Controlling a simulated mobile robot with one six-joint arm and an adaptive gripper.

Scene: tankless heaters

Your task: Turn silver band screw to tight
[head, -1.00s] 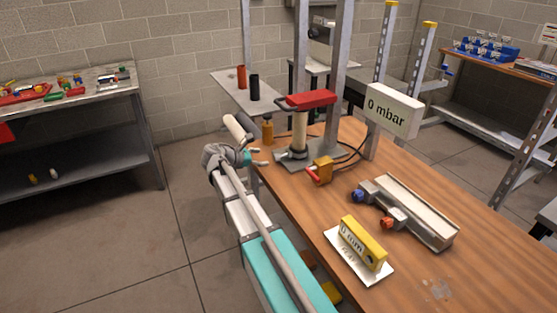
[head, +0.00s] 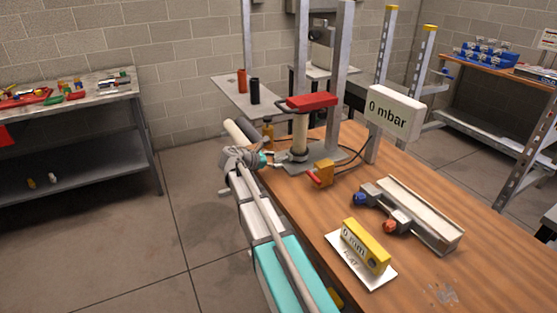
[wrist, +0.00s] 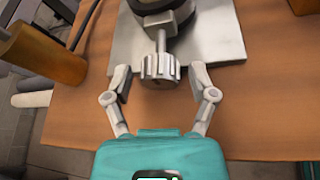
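A silver ribbed screw knob (wrist: 160,67) sticks out on a short stem from the silver band (wrist: 168,22) around the foot of a dark-based column, in the wrist view. The column (head: 300,130) is cream with a red top and stands on a grey plate (wrist: 220,40) on the wooden bench. My gripper (wrist: 160,78) is open, its two fingers on either side of the knob with clear gaps, touching nothing that I can see. In the head view my gripper (head: 268,161) is at the bench's left edge, beside the plate; the knob is too small to make out there.
An amber cylinder (wrist: 45,52) stands left of the plate. A yellow block with a red lever (head: 321,172) is to the right. A "0 mbar" display (head: 394,112), a yellow level on a white card (head: 366,246) and a grey rail (head: 420,215) are farther right.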

